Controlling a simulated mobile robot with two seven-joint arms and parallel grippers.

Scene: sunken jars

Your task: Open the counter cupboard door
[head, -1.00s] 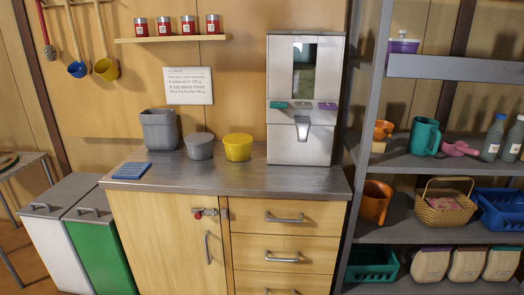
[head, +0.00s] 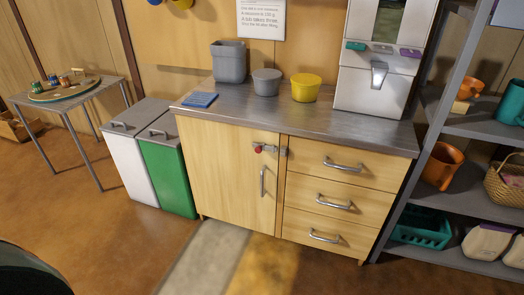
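The counter cupboard door (head: 225,175) is a pale wood panel on the left front of the counter, and it is shut. It has an upright metal bar handle (head: 262,182) near its right edge. A metal latch with a red part (head: 260,149) sits at the door's upper right, by the gap to the drawers. I cannot tell whether the latch is fastened. Neither of my grippers shows in the head view.
Three drawers (head: 335,198) with bar handles stand right of the door. A white bin (head: 124,160) and a green bin (head: 168,172) stand close to the left. A shelf rack (head: 460,205) is at the right. The floor (head: 120,245) in front is mostly clear.

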